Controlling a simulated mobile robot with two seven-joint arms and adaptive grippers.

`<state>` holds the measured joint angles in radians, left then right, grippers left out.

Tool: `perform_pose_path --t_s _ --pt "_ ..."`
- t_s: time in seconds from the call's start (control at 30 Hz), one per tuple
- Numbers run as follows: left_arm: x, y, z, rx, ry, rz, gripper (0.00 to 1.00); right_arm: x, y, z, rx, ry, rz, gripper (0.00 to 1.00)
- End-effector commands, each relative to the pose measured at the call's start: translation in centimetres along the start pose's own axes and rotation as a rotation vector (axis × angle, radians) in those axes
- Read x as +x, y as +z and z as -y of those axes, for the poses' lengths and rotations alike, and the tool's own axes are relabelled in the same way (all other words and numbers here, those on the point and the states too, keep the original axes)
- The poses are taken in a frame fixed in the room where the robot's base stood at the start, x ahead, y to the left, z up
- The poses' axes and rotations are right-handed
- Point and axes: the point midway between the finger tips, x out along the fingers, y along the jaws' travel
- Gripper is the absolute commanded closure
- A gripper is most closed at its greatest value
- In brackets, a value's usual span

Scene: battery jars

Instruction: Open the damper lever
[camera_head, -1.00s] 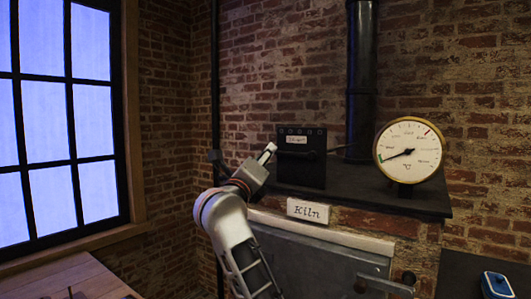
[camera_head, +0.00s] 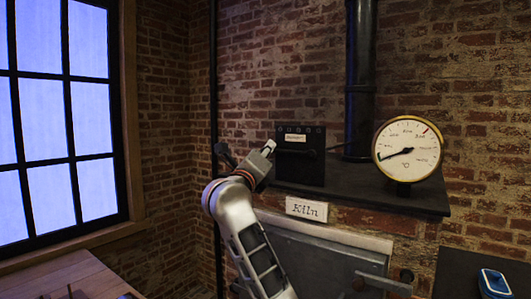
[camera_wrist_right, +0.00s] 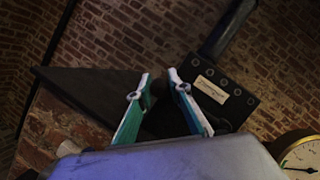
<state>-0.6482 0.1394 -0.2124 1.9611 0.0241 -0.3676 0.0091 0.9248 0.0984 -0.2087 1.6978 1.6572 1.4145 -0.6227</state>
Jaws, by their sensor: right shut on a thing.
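The damper box (camera_head: 314,166) is a black box with a small pale label (camera_head: 295,138) and a row of round studs, standing on the dark kiln shelf. A dark bar crosses its front. My right gripper (camera_head: 270,147) is at the box's left edge in the head view. In the right wrist view its green-and-white fingers (camera_wrist_right: 158,82) are close together around something dark, with the box (camera_wrist_right: 232,108) just to the right. The gripped part, seemingly the damper lever, is mostly hidden by the fingers. My left gripper is in neither view.
A round gauge (camera_head: 408,150) stands to the right on the shelf (camera_head: 360,188). A black flue pipe (camera_head: 360,75) rises behind. Below are the Kiln sign (camera_head: 307,209) and grey kiln door (camera_head: 325,258). A blue container (camera_head: 495,283) sits at lower right; a window is at left.

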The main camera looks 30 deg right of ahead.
Motion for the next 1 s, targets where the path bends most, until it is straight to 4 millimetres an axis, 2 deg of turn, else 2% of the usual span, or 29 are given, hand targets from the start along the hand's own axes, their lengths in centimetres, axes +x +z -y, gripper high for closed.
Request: perform_pose_path --t_s 0.27,0.47,1.0 --pt "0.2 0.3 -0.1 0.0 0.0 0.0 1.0 0.3 0.7 0.8 0.085 -0.034 -0.001 1.0" --pt "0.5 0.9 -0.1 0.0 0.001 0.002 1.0 0.7 1.7 2.3 0.223 -0.09 -0.001 1.0" --pt "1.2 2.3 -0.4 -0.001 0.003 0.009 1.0 1.4 3.4 8.6 0.695 -0.289 0.0 1.0"
